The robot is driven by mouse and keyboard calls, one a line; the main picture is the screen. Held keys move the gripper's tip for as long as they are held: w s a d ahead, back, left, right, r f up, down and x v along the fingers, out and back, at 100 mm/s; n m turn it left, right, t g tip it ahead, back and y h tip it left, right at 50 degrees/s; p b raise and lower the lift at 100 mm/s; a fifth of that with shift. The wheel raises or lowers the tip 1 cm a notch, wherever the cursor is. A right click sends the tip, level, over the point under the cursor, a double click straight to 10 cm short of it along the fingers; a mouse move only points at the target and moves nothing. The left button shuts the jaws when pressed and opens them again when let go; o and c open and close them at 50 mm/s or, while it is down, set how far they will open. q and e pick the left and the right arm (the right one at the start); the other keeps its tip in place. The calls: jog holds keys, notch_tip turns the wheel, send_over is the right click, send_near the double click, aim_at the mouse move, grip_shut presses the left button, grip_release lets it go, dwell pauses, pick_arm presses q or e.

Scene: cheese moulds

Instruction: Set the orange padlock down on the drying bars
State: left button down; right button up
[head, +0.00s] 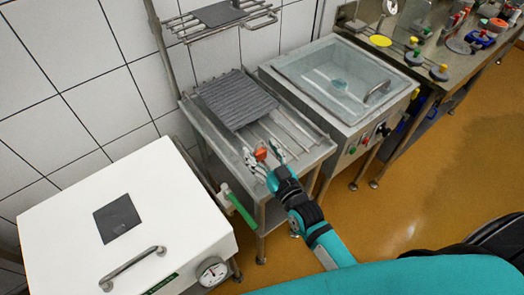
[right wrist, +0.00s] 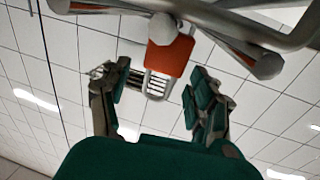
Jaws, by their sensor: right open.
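The orange padlock (head: 261,154) is at the front left end of the drying bars (head: 291,134), between the spread fingers of my right gripper (head: 263,157). In the right wrist view the orange padlock body (right wrist: 170,56) shows just beyond and between the two open fingertips (right wrist: 157,82), with clear gaps on both sides. There it overlaps the rounded end of a metal bar (right wrist: 162,28); I cannot tell whether it rests on the bars. My left gripper is not in view.
A dark ridged mat (head: 236,98) covers the back left of the bars. A clear-lidded vat (head: 345,78) stands to the right. A white box with a handle and gauge (head: 120,235) is at the front left. A rack (head: 215,18) hangs above. Several bars at the right are bare.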

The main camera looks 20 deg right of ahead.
jog(key=shift+s+r, duration=0.1)
jog(key=shift+s, duration=0.05)
jog(key=s+d+b, duration=0.2)
jog(key=s, duration=0.9)
jog(key=shift+s+b, duration=0.25)
jog(key=shift+b, duration=0.05)
jog(key=shift+d, duration=0.1)
jog(key=s+d+f+g+h, duration=0.1)
jog(key=s+f+g, duration=0.2)
jog(key=f, duration=0.9)
jog(key=s+f+g, duration=0.3)
jog(key=s+f, duration=0.1)
jog(key=f, duration=0.7)
jog(key=s+d+f+g+h, duration=0.1)
jog(key=s+f+g, duration=0.2)
jog(key=f, duration=0.9)
jog(key=s+d+f+g, duration=0.2)
jog(key=s+f+g, duration=0.1)
jog(key=s+f, duration=0.4)
jog(key=s+d+f+g+h, duration=0.1)
jog(key=s+f+g, duration=0.3)
jog(key=s, duration=1)
notch_tip(320, 180, down, 3)
jog(key=shift+d+f+g, duration=0.2)
jog(key=shift+d+g, duration=0.1)
jog(key=shift+d, duration=0.45)
